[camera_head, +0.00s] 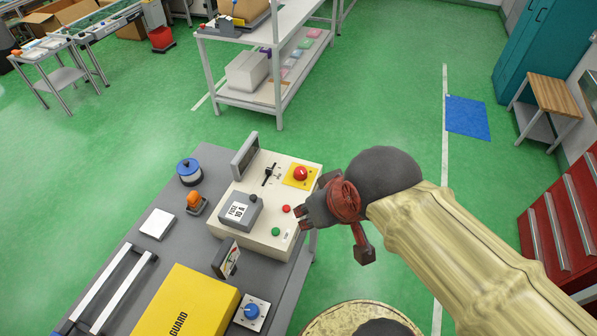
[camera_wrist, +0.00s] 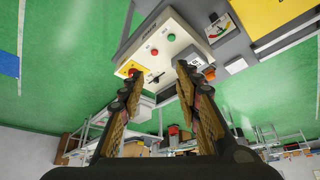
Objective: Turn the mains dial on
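A cream control box (camera_head: 262,210) stands on the grey bench. It carries a round red knob on a yellow plate (camera_head: 300,174), a black lever switch (camera_head: 270,171), and small red (camera_head: 286,209) and green (camera_head: 276,231) buttons. A blue knob (camera_head: 251,311) sits on a white plate at the bench's front. I cannot read which one is the mains dial, nor its setting. My gripper (camera_head: 314,197) hovers by the box's right side. In the wrist view, its fingers (camera_wrist: 160,76) are spread and empty, with the red knob (camera_wrist: 131,69) near the left fingertip.
A grey fuse box (camera_head: 240,211) sits on the control box, with an upright grey panel (camera_head: 244,154) behind. A meter (camera_head: 226,260), a yellow guard (camera_head: 187,306), an orange lamp (camera_head: 194,200) and a blue spool (camera_head: 189,171) are on the bench.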

